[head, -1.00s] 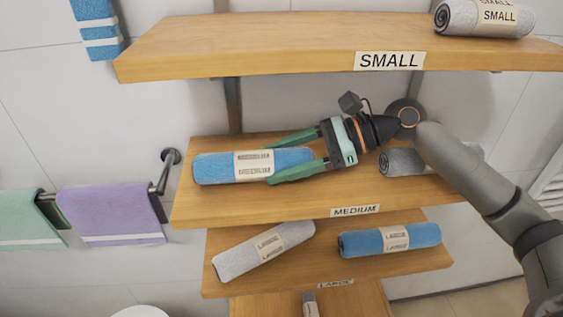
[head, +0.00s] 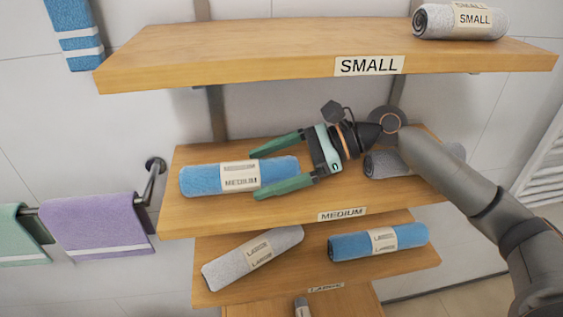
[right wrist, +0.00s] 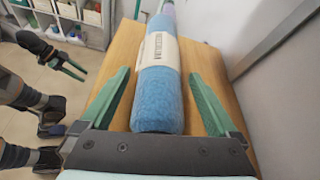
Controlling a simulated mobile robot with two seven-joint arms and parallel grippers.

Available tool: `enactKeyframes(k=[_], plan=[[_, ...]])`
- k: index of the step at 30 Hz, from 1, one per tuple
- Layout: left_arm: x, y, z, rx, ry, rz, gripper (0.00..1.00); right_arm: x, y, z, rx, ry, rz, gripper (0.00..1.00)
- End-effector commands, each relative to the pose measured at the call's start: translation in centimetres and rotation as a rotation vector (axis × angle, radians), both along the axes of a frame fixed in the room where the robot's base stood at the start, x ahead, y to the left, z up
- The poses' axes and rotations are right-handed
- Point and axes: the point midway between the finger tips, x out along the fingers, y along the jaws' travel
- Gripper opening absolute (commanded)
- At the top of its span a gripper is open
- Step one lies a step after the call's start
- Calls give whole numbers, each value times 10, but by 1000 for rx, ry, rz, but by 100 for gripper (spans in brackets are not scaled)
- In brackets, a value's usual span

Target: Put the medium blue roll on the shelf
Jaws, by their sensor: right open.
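The medium blue roll (head: 205,180) lies on its side on the middle shelf (head: 185,217), the one labelled MEDIUM, toward its left end. Its pale band reads MEDIUM. My right gripper (head: 257,174) is open, with one finger on each side of the roll's right part. In the right wrist view the roll (right wrist: 158,105) runs lengthwise between the spread fingers, with a gap showing on both sides.
A grey roll (head: 378,165) lies on the same shelf, partly behind my right arm. The SMALL shelf (head: 230,60) hangs above, with a grey roll (head: 460,22). Below, the lower shelf (head: 215,288) holds a grey roll (head: 253,257) and a blue roll (head: 378,242). Towels hang left.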

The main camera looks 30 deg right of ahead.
Motion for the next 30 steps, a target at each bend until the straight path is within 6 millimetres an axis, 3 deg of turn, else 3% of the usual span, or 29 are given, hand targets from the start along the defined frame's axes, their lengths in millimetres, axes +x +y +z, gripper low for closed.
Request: enactKeyframes(k=[5, 12, 18, 30], plan=[[0, 0, -4, 0, 0, 0, 50, -6, -19, 8, -4, 1, -5, 95], [0, 0, -12, 0, 5, -1, 50, -25, -66, 26, -3, 4, -5, 95], [0, -4, -17, -3, 13, -7, 50, -35, -92, 39, -2, 3, -4, 95], [5, -10, -10, -14, -5, -16, 50, -41, -104, 47, 0, -1, 0, 95]])
